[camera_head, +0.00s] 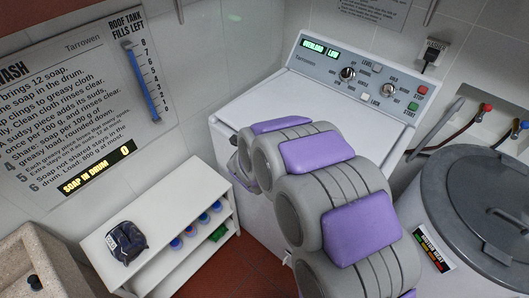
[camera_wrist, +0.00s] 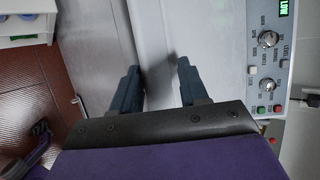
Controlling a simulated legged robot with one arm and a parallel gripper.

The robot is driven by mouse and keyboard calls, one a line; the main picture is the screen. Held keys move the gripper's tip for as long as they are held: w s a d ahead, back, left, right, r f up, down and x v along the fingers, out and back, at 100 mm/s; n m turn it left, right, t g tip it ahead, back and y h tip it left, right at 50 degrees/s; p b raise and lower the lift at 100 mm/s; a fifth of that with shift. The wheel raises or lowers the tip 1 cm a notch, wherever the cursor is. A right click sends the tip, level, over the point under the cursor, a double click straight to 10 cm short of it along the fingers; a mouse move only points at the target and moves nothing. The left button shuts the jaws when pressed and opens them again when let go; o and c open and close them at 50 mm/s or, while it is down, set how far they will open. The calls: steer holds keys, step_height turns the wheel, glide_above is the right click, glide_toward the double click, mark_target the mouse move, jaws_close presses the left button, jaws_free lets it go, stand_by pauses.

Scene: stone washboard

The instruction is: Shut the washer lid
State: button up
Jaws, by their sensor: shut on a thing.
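The white washer (camera_head: 255,185) stands in the middle of the head view, with its control panel (camera_head: 355,80) along the back. The washer lid (camera_head: 265,100) looks like the pale flat top in front of the panel; I cannot tell whether it is fully down. The lid's white surface (camera_wrist: 210,40) lies beyond the fingers.
A low white shelf (camera_head: 165,225) with a dark bundle (camera_head: 127,242) on top stands left of the washer. A stone basin (camera_head: 35,265) is at the lower left. A grey-lidded round tub (camera_head: 490,200) stands close on the right. Red floor shows between shelf and washer.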

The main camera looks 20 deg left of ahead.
steer(key=shift+r, duration=0.15)
steer(key=p+v, duration=0.4)
steer(key=v, duration=1.3)
steer(key=shift+s, duration=0.1)
